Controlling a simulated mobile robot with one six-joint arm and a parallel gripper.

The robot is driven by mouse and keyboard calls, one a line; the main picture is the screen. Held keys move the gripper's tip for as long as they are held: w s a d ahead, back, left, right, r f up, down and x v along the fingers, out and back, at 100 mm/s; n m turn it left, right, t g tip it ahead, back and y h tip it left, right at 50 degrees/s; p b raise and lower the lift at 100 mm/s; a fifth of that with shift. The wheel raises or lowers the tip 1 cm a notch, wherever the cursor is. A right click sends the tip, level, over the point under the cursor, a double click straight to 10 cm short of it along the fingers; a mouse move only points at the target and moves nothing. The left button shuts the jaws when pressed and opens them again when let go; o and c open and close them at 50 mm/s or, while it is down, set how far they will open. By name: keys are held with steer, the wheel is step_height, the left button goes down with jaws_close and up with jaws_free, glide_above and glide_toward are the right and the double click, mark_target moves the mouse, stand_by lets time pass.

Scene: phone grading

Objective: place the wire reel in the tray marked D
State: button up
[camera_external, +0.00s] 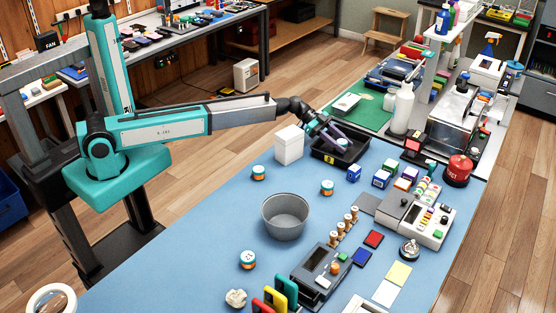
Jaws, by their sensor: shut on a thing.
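My gripper (337,138), with purple-grey fingers, reaches from the left over a black tray (360,150). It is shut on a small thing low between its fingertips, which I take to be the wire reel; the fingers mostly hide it. The tray is shallow and open, with a small yellow label on its front wall. The letter on the label is too small to read. I cannot tell whether the held thing touches the tray floor.
A white box (289,145) stands close left of the tray. Small blue-and-white boxes (381,179) stand at its right front. A grey bucket (285,217) and several teal-and-white round containers (327,188) stand on the blue mat (205,235). The mat's left part is mostly clear.

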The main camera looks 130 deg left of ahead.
steer(key=shift+f+b, duration=0.15)
steer(key=shift+b, duration=0.15)
steer(key=o, duration=1)
steer(key=shift+r+p, duration=0.25)
steer(key=shift+p, duration=0.1)
steer(key=shift+s, duration=0.3)
steer(key=b+v, duration=0.2)
steer(key=v, duration=0.9)
steer(key=shift+s+r+b, duration=0.15)
steer(key=shift+r+b, duration=0.05)
steer(key=shift+b, duration=0.2)
